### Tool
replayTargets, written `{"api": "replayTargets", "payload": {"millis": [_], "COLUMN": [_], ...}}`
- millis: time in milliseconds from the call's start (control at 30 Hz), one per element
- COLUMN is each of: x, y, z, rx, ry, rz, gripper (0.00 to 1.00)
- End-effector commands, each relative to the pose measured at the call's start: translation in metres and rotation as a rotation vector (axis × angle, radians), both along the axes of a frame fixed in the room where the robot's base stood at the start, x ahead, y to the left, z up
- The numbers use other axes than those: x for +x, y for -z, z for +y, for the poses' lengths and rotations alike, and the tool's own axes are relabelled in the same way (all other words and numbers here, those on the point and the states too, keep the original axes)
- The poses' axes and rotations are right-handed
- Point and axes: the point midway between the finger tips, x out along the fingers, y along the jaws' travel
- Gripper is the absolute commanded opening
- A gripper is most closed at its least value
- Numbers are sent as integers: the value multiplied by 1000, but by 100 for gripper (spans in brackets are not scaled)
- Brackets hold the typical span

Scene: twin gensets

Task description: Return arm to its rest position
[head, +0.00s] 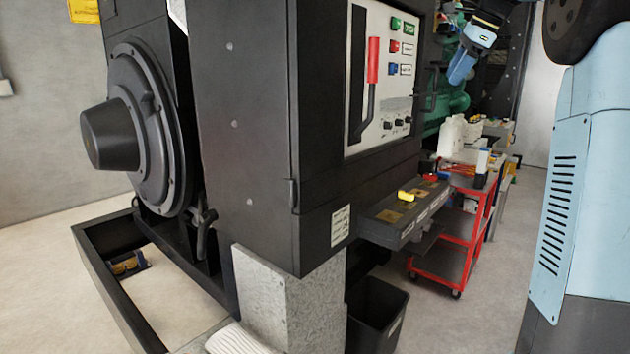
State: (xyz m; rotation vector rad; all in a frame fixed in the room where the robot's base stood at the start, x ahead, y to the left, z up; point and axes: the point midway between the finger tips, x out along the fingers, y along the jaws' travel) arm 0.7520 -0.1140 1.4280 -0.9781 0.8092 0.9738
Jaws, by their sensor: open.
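My gripper is not in view. A large light blue vented part with a dark round joint fills the right edge and looks like part of my own body. The task names no other object. Left of it, the control cabinet (245,130) stands close in front. Its light panel (398,75) carries a red-handled lever (373,60) standing upright, and green, red and blue buttons.
A labelled shelf (380,235) juts out below the panel, with a yellow item (406,196) on it. A red cart (480,200) and white jug (452,136) stand behind. A black bin (377,318) is below. Floor between cart and light blue part is clear.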

Motion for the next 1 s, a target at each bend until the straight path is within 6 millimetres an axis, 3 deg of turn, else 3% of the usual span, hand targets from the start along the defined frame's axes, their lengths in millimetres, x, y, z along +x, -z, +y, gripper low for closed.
{"api": "replayTargets", "payload": {"millis": [33, 267, 467, 767, 1000], "x": [-16, -78, -137, -226, -296], "y": [1, 23, 52, 114, 178], "z": [10, 42, 67, 94, 108], "rx": [-31, -194, -341, -571, -759], "ry": [-50, -299, -530, -900, -1214], "rz": [-19, -104, -168, -250, -304], "gripper": [48, 48, 48, 48, 48]}}
